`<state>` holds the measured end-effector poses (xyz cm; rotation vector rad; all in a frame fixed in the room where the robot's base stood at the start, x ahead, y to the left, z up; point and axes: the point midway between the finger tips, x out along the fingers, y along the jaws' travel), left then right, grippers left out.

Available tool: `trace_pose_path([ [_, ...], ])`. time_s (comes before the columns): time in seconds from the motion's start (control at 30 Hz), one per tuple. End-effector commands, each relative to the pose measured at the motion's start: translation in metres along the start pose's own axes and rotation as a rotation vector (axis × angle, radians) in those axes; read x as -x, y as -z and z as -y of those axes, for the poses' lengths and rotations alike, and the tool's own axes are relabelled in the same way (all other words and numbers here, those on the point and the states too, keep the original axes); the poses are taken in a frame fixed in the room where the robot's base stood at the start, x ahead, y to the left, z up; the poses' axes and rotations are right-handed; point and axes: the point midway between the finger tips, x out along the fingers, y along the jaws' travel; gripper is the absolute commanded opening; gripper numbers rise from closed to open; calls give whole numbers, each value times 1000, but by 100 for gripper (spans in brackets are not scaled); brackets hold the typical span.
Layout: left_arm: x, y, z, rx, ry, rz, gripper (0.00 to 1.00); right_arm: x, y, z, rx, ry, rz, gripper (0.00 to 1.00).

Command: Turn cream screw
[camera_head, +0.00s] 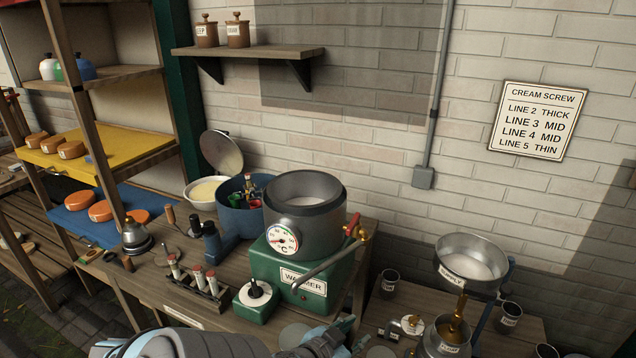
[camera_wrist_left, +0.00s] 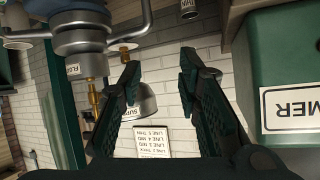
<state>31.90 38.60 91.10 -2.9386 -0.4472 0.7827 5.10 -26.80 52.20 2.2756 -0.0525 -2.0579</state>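The supply bowl (camera_head: 470,264) stands at the lower right, with a brass tap (camera_head: 461,304) beneath it and a metal float vessel (camera_head: 447,340) below that. A brass piece (camera_head: 413,324) sits to the left of the vessel; I cannot tell whether it is the cream screw. My left gripper (camera_head: 336,334) is at the bottom middle, left of these parts and in front of the green warmer (camera_head: 300,268). In the left wrist view, which is upside down, its fingers (camera_wrist_left: 158,74) are apart and empty. The float vessel (camera_wrist_left: 80,42) and supply bowl (camera_wrist_left: 140,104) show there. My right gripper is out of view.
A wall sign (camera_head: 537,121) lists cream screw settings by line. Dark cups (camera_head: 389,284) stand around the supply bowl. A rack of tubes (camera_head: 198,285) and a black knob box (camera_head: 256,298) stand left of the gripper.

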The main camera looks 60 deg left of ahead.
Motion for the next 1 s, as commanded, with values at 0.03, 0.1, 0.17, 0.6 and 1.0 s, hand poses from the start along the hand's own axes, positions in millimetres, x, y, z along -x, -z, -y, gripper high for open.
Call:
trace_pose_path([
  [0.03, 1, -15, 0, -2, 35, 49, 31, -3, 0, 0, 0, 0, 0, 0],
  [0.1, 6, -36, -3, -22, 73, 142, 31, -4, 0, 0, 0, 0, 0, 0],
  [0.17, 8, -54, -6, -46, 87, 211, 31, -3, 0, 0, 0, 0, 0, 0],
  [0.6, -2, -180, -37, -162, 10, 555, 31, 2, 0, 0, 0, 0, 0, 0],
  [1.0, -11, -256, -42, -193, -40, 655, 31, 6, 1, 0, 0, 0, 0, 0],
])
